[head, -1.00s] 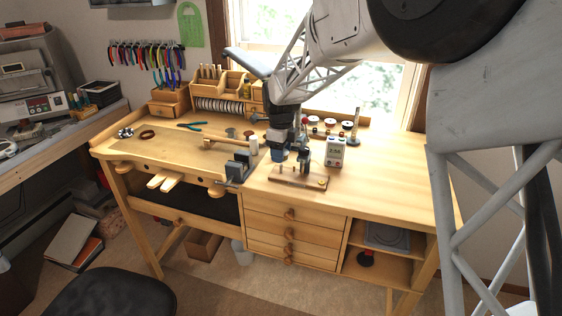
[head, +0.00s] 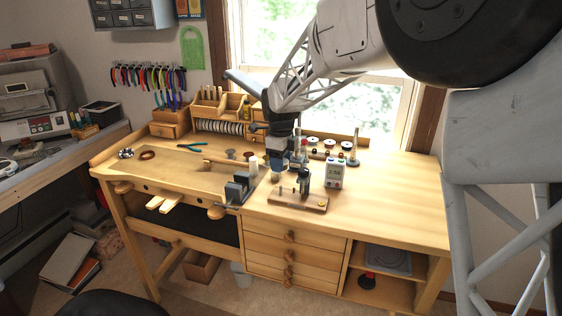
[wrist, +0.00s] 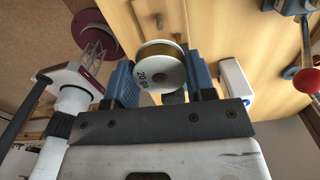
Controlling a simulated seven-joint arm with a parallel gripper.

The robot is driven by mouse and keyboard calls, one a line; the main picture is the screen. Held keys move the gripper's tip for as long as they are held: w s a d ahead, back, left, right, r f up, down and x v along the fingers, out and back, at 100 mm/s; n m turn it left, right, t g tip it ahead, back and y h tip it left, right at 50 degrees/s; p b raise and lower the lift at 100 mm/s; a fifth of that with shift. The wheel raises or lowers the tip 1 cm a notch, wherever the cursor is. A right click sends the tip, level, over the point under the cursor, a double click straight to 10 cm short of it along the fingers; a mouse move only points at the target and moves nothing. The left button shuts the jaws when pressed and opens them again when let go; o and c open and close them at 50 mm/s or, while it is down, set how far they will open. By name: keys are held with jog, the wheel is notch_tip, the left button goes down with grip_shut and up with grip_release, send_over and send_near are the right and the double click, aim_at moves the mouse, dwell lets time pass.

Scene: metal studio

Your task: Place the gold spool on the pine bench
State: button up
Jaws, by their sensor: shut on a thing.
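The gold spool (wrist: 160,70) shows in the wrist view, with a white end disc marked with dark print and a gold-brown rim of wire behind it. It sits between the two blue fingers of my gripper (wrist: 162,84), which is shut on it. In the head view my gripper (head: 278,172) points down over the middle of the pine bench (head: 400,195), just behind a small wooden board with pegs. The spool is too small and covered to make out there. I cannot tell how far it is above the bench top.
The pegged wooden board (head: 288,203) lies in front of my gripper, and a small grey-white meter (head: 334,173) stands to its right. A dark vise (head: 238,188) is to the left. Several spools (head: 330,144) stand behind. The bench's right side is clear.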

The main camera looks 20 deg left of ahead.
jog(key=w+d+r+m, duration=0.2)
jog(key=w+d+r, duration=0.35)
jog(key=w, duration=0.45)
jog(key=w+d+f+m, duration=0.1)
jog(key=w+d+f, duration=0.4)
jog(key=w, duration=0.3)
jog(key=shift+w+f, duration=0.25)
jog(key=shift+f, duration=0.45)
jog(key=shift+d, duration=0.1)
jog(key=shift+f, duration=0.15)
jog(key=shift+f, duration=2.35)
jog(key=shift+f, duration=2.5)
